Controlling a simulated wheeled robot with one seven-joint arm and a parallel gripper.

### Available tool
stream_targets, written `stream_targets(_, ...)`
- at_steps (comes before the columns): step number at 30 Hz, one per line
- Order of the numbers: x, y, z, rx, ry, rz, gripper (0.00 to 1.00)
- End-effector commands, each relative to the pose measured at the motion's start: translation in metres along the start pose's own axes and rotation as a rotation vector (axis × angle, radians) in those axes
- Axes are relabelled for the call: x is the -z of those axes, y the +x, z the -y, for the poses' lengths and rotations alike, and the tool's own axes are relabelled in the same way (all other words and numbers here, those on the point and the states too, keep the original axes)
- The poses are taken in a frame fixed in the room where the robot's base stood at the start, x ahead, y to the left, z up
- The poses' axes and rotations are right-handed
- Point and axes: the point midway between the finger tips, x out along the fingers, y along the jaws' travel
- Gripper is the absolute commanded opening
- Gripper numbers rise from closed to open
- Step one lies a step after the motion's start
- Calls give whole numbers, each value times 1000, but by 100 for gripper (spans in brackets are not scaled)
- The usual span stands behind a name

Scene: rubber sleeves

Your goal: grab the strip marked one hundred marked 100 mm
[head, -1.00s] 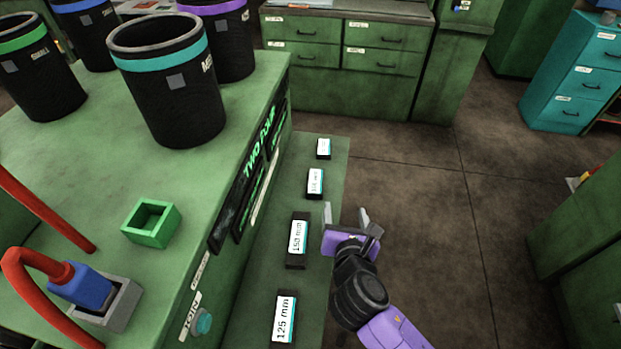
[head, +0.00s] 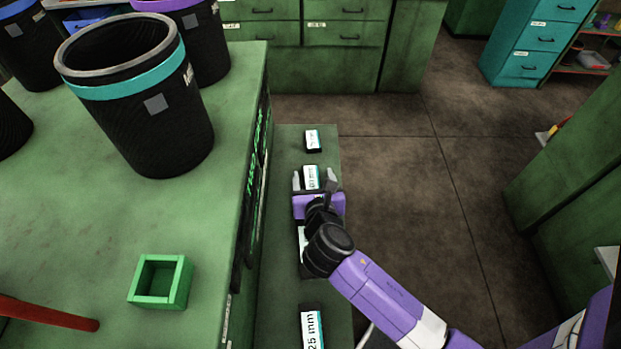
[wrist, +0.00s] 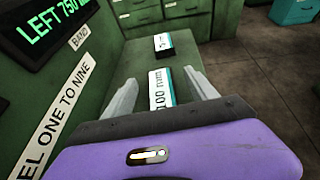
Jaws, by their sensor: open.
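The strip marked 100 mm (head: 311,173) is a small dark block with a white label and a teal edge, lying on the low green shelf (head: 290,165). In the wrist view the strip (wrist: 160,88) reads "100 mm" and lies between my open fingers. My gripper (head: 313,180) is open and empty, its two fingers to the left and right of the strip's near part. It also shows in the wrist view (wrist: 160,80). The gripper body hides the strip's near end. I cannot tell how high the fingers are above the shelf.
A smaller strip (head: 312,140) lies farther along the shelf. Another strip (head: 302,240) is mostly hidden under my gripper, and one marked 125 mm (head: 312,328) lies nearer. The green bench side (head: 250,180) with lit signs rises at left. Open floor (head: 390,200) is at right.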

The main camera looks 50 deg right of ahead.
Motion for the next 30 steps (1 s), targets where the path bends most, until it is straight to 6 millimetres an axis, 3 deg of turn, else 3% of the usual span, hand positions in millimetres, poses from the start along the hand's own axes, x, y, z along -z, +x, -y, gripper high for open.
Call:
stream_targets(9, -2, 42, -2, 2, 2, 0, 66)
stream_targets(18, -1, 47, -2, -1, 1, 0, 66)
stream_targets(28, -1, 46, -2, -1, 1, 0, 4)
stream_targets(30, -1, 46, -2, -1, 1, 0, 1)
